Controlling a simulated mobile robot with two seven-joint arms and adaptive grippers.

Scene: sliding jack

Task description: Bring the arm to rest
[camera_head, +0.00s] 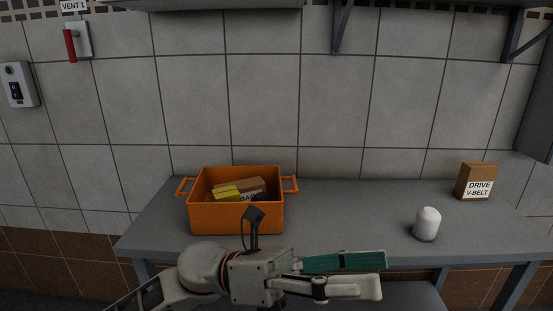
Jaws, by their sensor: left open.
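My left arm comes in from the lower left, in front of the workbench. Its left gripper (378,273) points right near the bench's front edge. Its two fingers are apart, one showing a green inner face and the other pale grey. I see nothing held between them. My right gripper is not in view.
A grey workbench (345,215) stands against a tiled wall. On it are an orange crate (225,218) with several items inside, a white rounded cylinder (427,223) and a brown "DRIVE V-BELT" box (477,181). The bench between crate and cylinder is clear.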

